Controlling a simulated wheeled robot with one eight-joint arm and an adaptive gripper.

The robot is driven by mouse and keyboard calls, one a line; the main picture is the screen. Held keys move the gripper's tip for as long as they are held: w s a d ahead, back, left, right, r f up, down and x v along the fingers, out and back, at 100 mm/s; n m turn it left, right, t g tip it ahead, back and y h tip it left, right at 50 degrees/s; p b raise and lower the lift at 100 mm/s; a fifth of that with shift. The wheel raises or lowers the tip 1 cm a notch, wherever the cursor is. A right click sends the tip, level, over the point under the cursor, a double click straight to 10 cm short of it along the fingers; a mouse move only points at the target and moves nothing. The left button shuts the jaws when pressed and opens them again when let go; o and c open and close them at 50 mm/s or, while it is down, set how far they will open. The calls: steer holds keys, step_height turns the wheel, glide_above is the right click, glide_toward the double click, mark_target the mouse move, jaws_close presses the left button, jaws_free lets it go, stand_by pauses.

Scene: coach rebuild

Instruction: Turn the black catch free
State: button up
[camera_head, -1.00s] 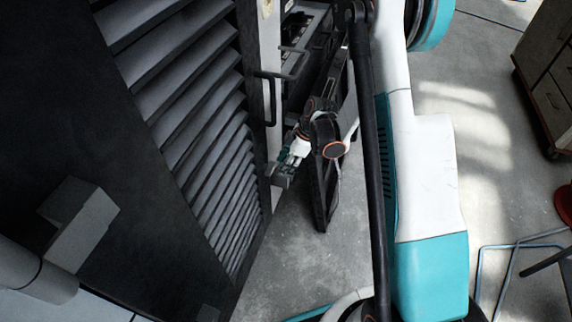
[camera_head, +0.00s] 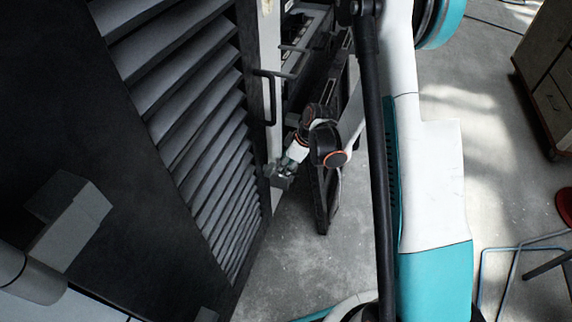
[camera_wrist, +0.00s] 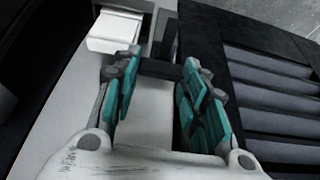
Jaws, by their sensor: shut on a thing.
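The black catch (camera_wrist: 160,68) is a small dark bar by the edge of the louvred door, and it shows between my fingers in the wrist view. My gripper (camera_wrist: 162,62) has its teal finger pads on either side of the catch and is shut on it. In the head view, my gripper (camera_head: 285,168) is at the door's free edge, with a dark grey block (camera_head: 280,181) at its tips. The fingers partly hide the catch there, so I cannot tell its exact angle.
The dark louvred door (camera_head: 205,150) fills the left, with a black bar handle (camera_head: 267,97) above my gripper. Grey floor (camera_head: 285,270) is open below. A drawer cabinet (camera_head: 548,75) stands far right.

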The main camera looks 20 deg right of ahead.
steer(key=o, duration=1.1)
steer(key=shift+c, duration=0.2)
steer(key=v, duration=1.2)
steer(key=shift+w, duration=0.1)
steer(key=s+a+r+m+t+h, duration=0.2)
steer(key=s+r+m, duration=0.45)
steer(key=r, duration=0.65)
steer(key=s+a+r+m+t+h, duration=0.1)
steer(key=s+r+m, duration=0.3)
steer(key=s, duration=1)
steer(key=shift+a+r+t+h, duration=0.2)
steer(key=shift+r+t+h, duration=0.1)
steer(key=shift+r+t, duration=0.5)
